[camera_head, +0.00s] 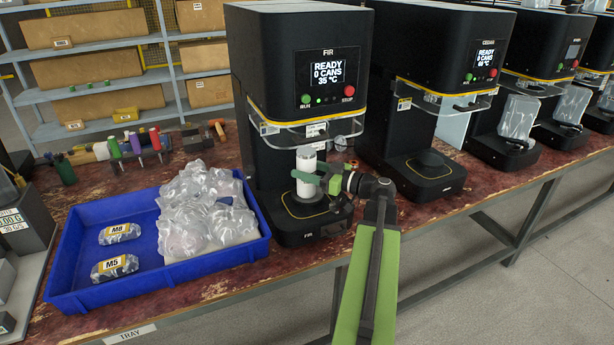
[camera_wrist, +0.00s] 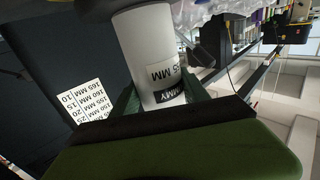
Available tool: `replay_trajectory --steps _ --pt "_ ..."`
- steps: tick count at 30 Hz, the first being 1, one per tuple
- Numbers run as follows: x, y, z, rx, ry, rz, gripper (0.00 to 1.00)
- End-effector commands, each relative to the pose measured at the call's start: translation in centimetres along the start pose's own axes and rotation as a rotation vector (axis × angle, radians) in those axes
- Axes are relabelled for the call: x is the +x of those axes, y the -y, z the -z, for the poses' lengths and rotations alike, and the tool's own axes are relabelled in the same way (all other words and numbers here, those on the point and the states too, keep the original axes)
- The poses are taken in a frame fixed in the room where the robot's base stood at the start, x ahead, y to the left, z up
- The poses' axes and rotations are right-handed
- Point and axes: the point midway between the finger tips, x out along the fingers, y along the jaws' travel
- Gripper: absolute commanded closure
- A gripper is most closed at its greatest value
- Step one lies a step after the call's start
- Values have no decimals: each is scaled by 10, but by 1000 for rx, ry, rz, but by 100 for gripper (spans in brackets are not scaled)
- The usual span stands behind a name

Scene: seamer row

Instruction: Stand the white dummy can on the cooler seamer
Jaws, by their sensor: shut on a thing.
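The FIR display reads READY, 0 CANS, 35 °C. My gripper (camera_head: 316,180) has its green fingers shut around the can's lower half. In the wrist view the can (camera_wrist: 148,50) is between my gripper's fingers (camera_wrist: 160,98), with part of its printed label showing. I cannot tell whether the can's bottom touches the plate. The second seamer, apparently CEDAR (camera_head: 440,60), shows READY, 0 CANS and a higher temperature, about 68 °C; its plate (camera_head: 428,163) is empty.
A clear guard (camera_head: 285,136) crosses the FIR front above the can. A blue tray (camera_head: 70,255) with clear bags and M8 and M5 packs stands left. Tools (camera_head: 130,145) lie behind it. More seamers, some with bagged items (camera_head: 518,117), continue right. Shelves with boxes stand behind.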

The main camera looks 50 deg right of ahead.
Motion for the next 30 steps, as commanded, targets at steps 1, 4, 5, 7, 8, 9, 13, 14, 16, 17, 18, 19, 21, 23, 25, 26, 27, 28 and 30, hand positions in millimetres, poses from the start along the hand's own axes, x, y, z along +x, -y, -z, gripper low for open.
replay_trajectory --steps 1,4,5,7,8,9,13,14,16,17,18,19,21,23,25,26,27,28,30 --pt "-2 -2 2 0 -1 -3 97" --pt "-3 -3 3 0 -1 -5 97" --pt "-3 -3 2 0 -1 -6 97" --pt "-4 -3 0 0 -1 -6 97" --pt "-4 -3 -2 0 -1 -6 97" --pt "-4 -3 -2 0 0 -6 46" --pt "-4 -4 0 0 0 -7 29" --pt "-4 -4 0 0 0 -7 25" --pt "-4 -4 0 0 0 -7 25" --pt "-4 -4 0 0 0 -7 25" --pt "-4 -4 0 0 0 -7 25" --pt "-4 -4 0 0 0 -7 25" --pt "-4 -4 0 0 0 -7 25" --pt "-4 -4 1 0 0 -7 25" --pt "-7 -4 5 0 0 -8 25" --pt "-11 -4 3 0 0 -9 25" --pt "-19 -4 3 0 0 -10 25" --pt "-25 -4 3 0 0 -11 25" --pt "-43 -4 3 0 0 -12 25"
